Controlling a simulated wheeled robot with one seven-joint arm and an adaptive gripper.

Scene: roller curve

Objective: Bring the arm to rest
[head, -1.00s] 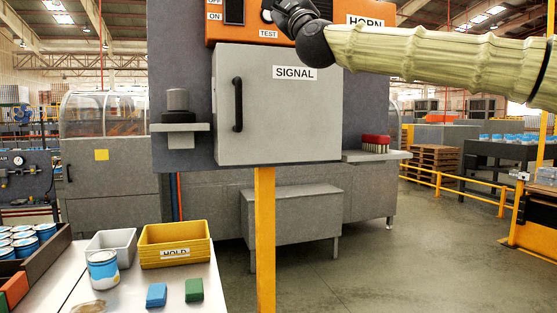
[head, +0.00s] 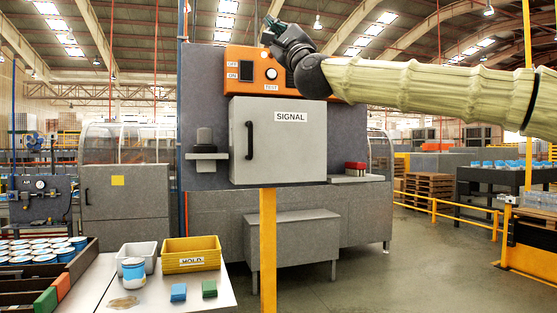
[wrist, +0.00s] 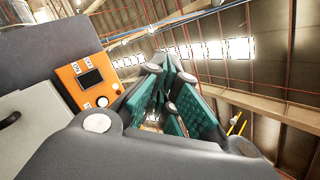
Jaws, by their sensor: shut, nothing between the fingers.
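My arm, in a pale ribbed sleeve (head: 430,88), reaches in from the right edge in the head view. It is raised in front of the orange control panel (head: 246,72) and above the grey SIGNAL cabinet (head: 300,150). My gripper (head: 273,28) is at the panel's upper edge in the picture, pointing up and left. In the wrist view my gripper (wrist: 168,65) shows its teal pads close together with nothing held. The panel (wrist: 88,80) is to its left there. The cabinet door is closed. Whether the gripper touches the panel cannot be told.
A table (head: 228,292) at lower left holds a yellow HOLD bin (head: 192,262), a grey bin (head: 140,252), a can (head: 133,273), and blue and green blocks. A yellow post (head: 268,250) stands below the cabinet. Open floor is at right.

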